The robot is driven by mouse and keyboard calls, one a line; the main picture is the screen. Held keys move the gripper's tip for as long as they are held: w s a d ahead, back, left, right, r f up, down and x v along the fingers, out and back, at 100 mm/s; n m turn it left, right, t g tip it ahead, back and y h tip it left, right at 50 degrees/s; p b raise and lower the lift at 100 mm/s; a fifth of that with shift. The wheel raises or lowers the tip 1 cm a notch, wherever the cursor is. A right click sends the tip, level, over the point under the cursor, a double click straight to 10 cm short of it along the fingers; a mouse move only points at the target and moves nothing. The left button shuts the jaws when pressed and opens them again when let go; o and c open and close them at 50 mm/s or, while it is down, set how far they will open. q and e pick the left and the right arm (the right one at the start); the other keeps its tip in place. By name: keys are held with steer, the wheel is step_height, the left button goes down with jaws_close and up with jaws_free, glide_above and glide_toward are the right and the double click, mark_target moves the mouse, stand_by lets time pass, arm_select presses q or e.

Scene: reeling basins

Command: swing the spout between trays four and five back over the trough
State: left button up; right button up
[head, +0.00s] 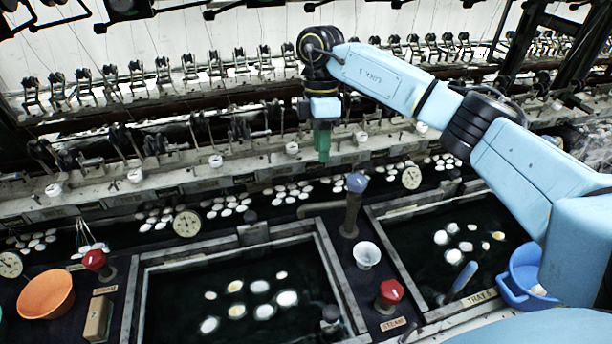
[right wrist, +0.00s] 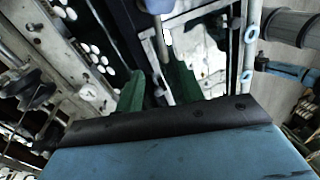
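The spout (head: 320,208) is a thin grey pipe on a grey post with a blue knob (head: 357,182), standing between the two dark trays. It points left from the post, near the back rim of the left tray (head: 140,300). The right tray (head: 395,260) lies on the other side. The trough (head: 262,212) is the dark channel with white cocoons behind the trays. My right gripper (head: 322,158) hangs above the trough's back side, up and left of the knob, touching nothing visible. Its green fingers stand apart and empty in the right wrist view (right wrist: 157,88). My left gripper is not visible.
A white cup (head: 366,255) and red knob (head: 390,292) stand between the trays. Round gauges (head: 187,223) line the trough. An orange bowl (head: 46,295) stands at left, a blue basin (head: 524,276) at right. Reeling machinery fills the back.

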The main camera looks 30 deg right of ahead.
glide_toward(329, 207)
steer(key=x, duration=0.5)
steer(key=w+a+x, duration=0.1)
steer(key=x, duration=0.1)
steer(key=shift+f, duration=0.35)
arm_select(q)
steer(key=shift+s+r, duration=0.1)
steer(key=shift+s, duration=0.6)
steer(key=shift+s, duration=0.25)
arm_select(e)
jaws_close()
